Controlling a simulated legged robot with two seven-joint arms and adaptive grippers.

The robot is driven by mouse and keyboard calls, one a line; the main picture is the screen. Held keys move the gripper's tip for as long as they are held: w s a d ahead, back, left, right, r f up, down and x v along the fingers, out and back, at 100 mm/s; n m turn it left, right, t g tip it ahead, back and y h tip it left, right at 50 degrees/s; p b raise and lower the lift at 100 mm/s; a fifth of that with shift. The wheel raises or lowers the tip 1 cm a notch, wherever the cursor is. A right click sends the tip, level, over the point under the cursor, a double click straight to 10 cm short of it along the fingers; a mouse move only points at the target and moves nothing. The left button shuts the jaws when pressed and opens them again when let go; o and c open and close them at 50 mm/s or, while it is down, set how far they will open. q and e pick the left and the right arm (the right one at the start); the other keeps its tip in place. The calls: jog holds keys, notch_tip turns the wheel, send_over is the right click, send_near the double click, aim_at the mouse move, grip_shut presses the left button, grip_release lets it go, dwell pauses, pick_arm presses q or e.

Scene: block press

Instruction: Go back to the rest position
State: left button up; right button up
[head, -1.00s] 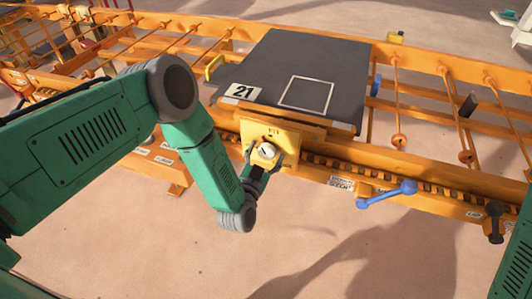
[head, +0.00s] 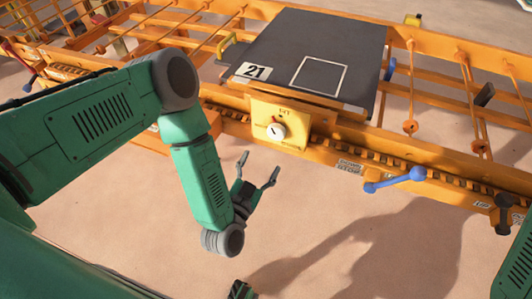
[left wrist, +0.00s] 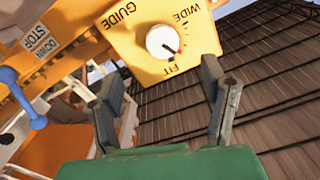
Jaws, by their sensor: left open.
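My left gripper (head: 258,172) is open and empty in the head view, below and in front of the yellow dial panel (head: 299,127). Its open fingers (left wrist: 163,105) also show in the left wrist view, with a gap between them. The white dial (head: 276,131) lies clear of the fingers. In the left wrist view the dial (left wrist: 163,42) sits on the panel with the words GUIDE, WIDE and FIT. Its pointer mark lies between FIT and WIDE.
An orange frame (head: 440,155) with rods runs across the view. It bears a dark plate (head: 290,48) with a white square outline and a 21 label (head: 253,71). A blue lever (head: 395,180) sticks out at right. The floor before the frame is free.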

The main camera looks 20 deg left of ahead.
pick_arm(q)
jog(key=shift+s+a, duration=0.1)
jog(key=shift+s, duration=0.15)
dwell(0.3)
jog(key=s+a+f+g+h, duration=0.2)
jog(key=s+f+g, duration=0.5)
jog(key=s+g, duration=0.3)
jog(key=s+a+r+n+g+y, duration=0.2)
jog(key=s+a+g, duration=0.5)
jog(key=s, duration=0.7)
jog(key=shift+s+a+n+y, duration=0.25)
jog(key=shift+a+n, duration=0.25)
jog(key=shift+a, duration=0.5)
jog(key=shift+w, duration=0.2)
